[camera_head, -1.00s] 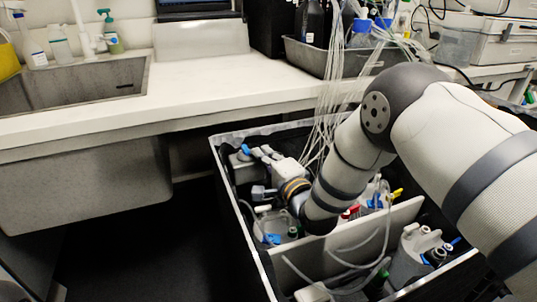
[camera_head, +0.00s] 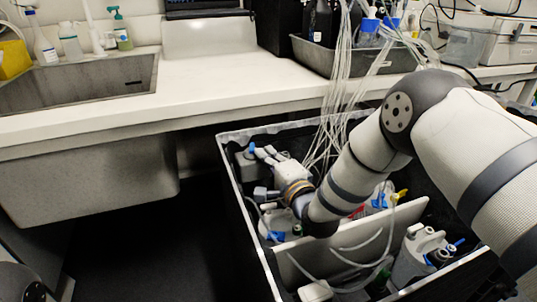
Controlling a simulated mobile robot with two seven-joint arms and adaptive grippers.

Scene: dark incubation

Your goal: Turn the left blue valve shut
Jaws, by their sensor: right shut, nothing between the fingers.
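A blue valve (camera_head: 252,147) sits at the far left inside the black crate, by a grey container top (camera_head: 246,163). My right gripper (camera_head: 265,153) reaches into the crate from the right, and its pale fingers are shut and empty. Its fingertips are just right of the blue valve; I cannot tell whether they touch it. The valve's exact turn is too small to read. Another blue part (camera_head: 277,237) shows nearer the front of the crate. My left gripper is not in view.
The black crate (camera_head: 236,196) holds a white divider panel (camera_head: 355,235), tubing and several bottles. Thin clear tubes (camera_head: 335,90) hang down from the bench into it. A white bench (camera_head: 215,103) with a sink lies behind. The dark floor left of the crate is clear.

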